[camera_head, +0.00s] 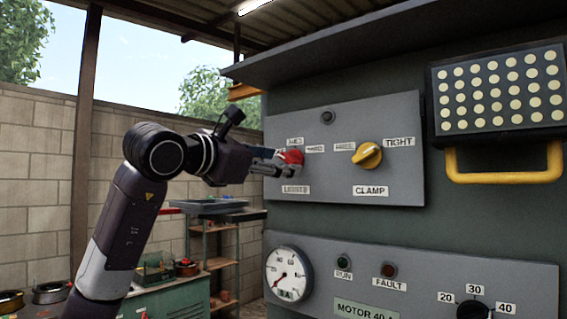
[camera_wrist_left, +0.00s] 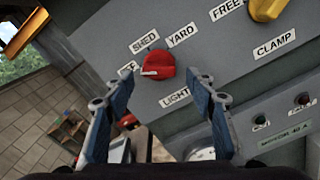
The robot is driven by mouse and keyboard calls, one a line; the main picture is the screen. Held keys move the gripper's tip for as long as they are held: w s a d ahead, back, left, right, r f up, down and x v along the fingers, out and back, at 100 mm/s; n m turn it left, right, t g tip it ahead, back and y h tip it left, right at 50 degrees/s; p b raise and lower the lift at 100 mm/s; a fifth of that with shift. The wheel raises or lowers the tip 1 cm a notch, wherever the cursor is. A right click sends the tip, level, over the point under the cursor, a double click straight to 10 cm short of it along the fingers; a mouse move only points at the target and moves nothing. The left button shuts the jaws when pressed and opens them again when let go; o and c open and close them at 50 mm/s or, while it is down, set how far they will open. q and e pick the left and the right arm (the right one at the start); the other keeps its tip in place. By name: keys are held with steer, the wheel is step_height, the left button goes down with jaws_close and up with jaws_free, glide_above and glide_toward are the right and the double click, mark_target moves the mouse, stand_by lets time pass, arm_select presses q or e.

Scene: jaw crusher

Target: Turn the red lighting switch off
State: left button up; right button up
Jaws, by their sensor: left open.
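The red lighting switch (camera_head: 293,157) is a round knob on the upper grey panel. In the left wrist view the red knob (camera_wrist_left: 160,66) sits between and just beyond the fingertips. Its white mark is on its left side, towards a label partly hidden by a finger. The labels SHED (camera_wrist_left: 144,41), YARD (camera_wrist_left: 181,35) and a partly hidden LIGHT label (camera_wrist_left: 175,97) surround it. My left gripper (camera_head: 276,163) is open in front of the knob, and it also shows in the left wrist view (camera_wrist_left: 164,86) with a finger on each side. Contact cannot be told.
A yellow CLAMP knob (camera_head: 367,155) sits to the right on the same panel. A yellow handle (camera_head: 505,178) sticks out further right. A gauge (camera_head: 289,274) and motor panel (camera_head: 440,262) lie below. Shelves (camera_head: 215,245) stand by the block wall.

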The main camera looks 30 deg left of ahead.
arm_select(q)
steer(key=s, duration=0.9)
steer(key=shift+s+a, duration=0.35)
steer(key=shift+a, duration=0.1)
